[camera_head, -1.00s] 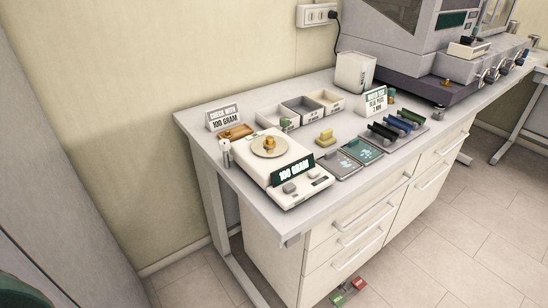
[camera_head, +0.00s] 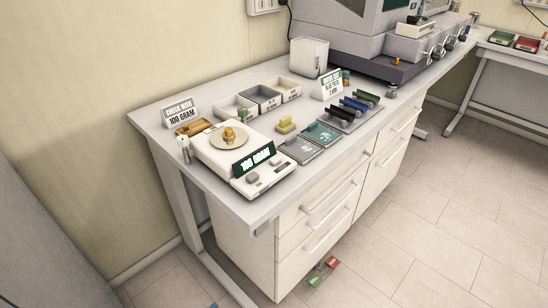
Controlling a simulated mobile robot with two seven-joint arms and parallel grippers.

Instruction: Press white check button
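A white weighing scale (camera_head: 217,162) stands at the left end of the table. A brass weight (camera_head: 229,135) sits on its round plate (camera_head: 221,143). A dark green sign on the scale (camera_head: 254,158) reads "100 GRAM". On the scale's front panel are a grey button-like block (camera_head: 252,177) and another small raised block (camera_head: 276,161). I cannot tell which part is the white check button. Neither of my grippers shows in this view.
The scale stands on a white table (camera_head: 150,125) with drawers. A "CHECK WITH 100 GRAM" sign (camera_head: 180,111), open bins (camera_head: 262,96), grey pads (camera_head: 301,149) and a rack with coloured pieces (camera_head: 352,112) share the tabletop. A large grey machine (camera_head: 345,35) stands behind. Red and green pieces (camera_head: 322,270) lie on the floor.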

